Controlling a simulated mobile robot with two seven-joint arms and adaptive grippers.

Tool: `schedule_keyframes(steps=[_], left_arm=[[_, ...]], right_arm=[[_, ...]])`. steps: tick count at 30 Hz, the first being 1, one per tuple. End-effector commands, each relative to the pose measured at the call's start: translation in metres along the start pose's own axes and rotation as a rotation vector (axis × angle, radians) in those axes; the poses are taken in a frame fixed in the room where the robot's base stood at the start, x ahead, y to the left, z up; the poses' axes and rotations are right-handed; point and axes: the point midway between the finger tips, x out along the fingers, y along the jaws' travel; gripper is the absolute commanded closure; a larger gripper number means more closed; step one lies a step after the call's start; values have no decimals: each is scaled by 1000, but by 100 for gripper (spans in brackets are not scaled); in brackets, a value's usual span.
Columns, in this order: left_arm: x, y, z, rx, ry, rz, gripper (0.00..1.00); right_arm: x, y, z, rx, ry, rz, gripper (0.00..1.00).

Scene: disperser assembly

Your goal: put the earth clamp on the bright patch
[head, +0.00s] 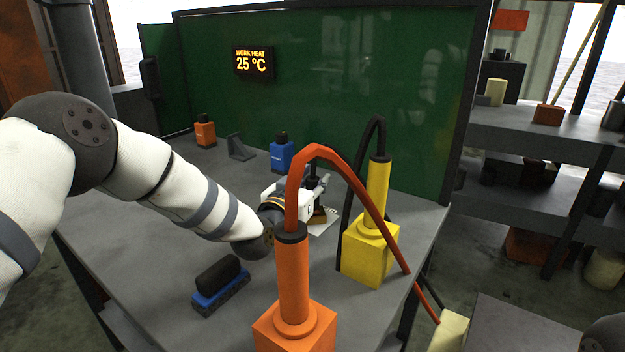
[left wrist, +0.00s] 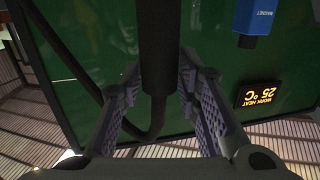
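My left gripper (head: 318,188) is over the far middle of the bench. Its two fingers (left wrist: 160,72) show in the left wrist view, one on each side of a dark upright handle (left wrist: 159,45), apparently touching it on both sides. I take this for the earth clamp. In the head view a brown and dark lower part of the clamp (head: 319,213) shows just below the gripper. It is at a pale patch (head: 325,228) on the bench; whether it touches is unclear. A black cable (left wrist: 65,62) curves behind the handle. My right gripper is not in view.
An orange holder (head: 295,325) with an orange cable stands in front. A yellow holder (head: 368,258) with a black cable stands right of the gripper. A blue-based block (head: 220,285) lies front left. Blue (head: 282,155) and orange (head: 205,133) magnets stand by the green screen (head: 340,70).

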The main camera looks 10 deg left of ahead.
Motion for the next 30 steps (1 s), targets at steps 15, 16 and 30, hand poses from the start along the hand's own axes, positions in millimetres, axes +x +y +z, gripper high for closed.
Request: schedule_keyframes(steps=[15, 16, 30], left_arm=[[-25, 0, -9, -1, 3, 0, 57], [-33, 0, -10, -1, 4, 0, 57], [-119, 0, -5, 0, 2, 0, 57]], right_arm=[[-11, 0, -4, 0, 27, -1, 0], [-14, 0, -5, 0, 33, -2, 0], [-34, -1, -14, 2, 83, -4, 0]])
